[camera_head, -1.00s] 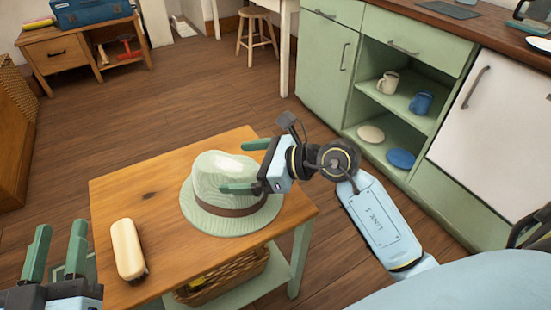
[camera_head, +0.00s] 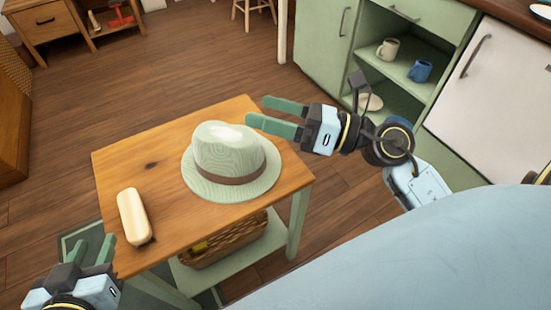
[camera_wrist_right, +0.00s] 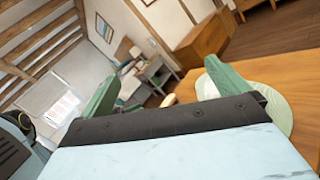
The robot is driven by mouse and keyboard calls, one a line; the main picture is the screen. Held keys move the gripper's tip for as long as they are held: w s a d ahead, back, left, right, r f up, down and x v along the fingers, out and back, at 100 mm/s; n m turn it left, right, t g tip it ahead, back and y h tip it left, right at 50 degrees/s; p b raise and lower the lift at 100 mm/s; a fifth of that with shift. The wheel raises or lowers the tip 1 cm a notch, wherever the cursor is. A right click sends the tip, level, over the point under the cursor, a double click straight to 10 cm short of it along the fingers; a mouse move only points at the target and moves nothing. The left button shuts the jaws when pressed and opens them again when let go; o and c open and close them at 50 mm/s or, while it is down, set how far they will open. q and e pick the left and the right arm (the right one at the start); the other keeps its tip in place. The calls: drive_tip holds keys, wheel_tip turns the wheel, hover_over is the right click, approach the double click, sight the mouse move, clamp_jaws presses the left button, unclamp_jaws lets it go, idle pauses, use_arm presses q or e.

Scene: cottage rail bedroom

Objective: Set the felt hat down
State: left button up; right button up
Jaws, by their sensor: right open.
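The felt hat (camera_head: 232,163) is pale green with a brown band. It sits brim down on the small wooden table (camera_head: 130,173) in the head view. Part of its brim (camera_wrist_right: 278,110) shows in the right wrist view, behind a finger. My right gripper (camera_head: 255,112) is open and empty, above and to the right of the hat, apart from it. Its two green fingers point left. My left gripper (camera_head: 92,250) is at the lower left, by the table's front left corner, with its green fingers apart and nothing between them.
A cream oblong object with a dark underside (camera_head: 132,216) lies on the table's left part. A wicker basket (camera_head: 222,243) stands on the shelf below. A green cabinet (camera_head: 325,50) with mugs is at the back right. Wooden floor (camera_head: 170,70) is clear behind the table.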

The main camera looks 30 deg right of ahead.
drive_tip(key=w+d+r+m+t+h, duration=0.15)
drive_tip(key=m+t+h, duration=0.35)
drive_tip(key=m, duration=0.7)
drive_tip(key=d+m+t+h, duration=0.3)
drive_tip(key=m+h, duration=0.3)
drive_tip(key=m, duration=0.7)
drive_tip(key=s+a+f+m+g, duration=0.1)
drive_tip(key=a+f+m+g, duration=0.1)
drive_tip(key=f+m, duration=0.2)
drive_tip(key=s+a+f+m+g, duration=0.2)
drive_tip(key=f+m+g, duration=0.1)
drive_tip(key=f+m, duration=0.1)
drive_tip(key=s+a+f+m+g, duration=0.1)
drive_tip(key=a+f+m+g, duration=0.1)
drive_tip(key=f+m+g, duration=0.1)
drive_tip(key=shift+s+a+f+m, duration=0.1)
drive_tip(key=shift+f+m, duration=0.2)
drive_tip(key=shift+f, duration=0.3)
drive_tip(key=shift+s+a+f+m, duration=0.1)
drive_tip(key=shift+f+m, duration=0.2)
drive_tip(key=shift+f, duration=0.3)
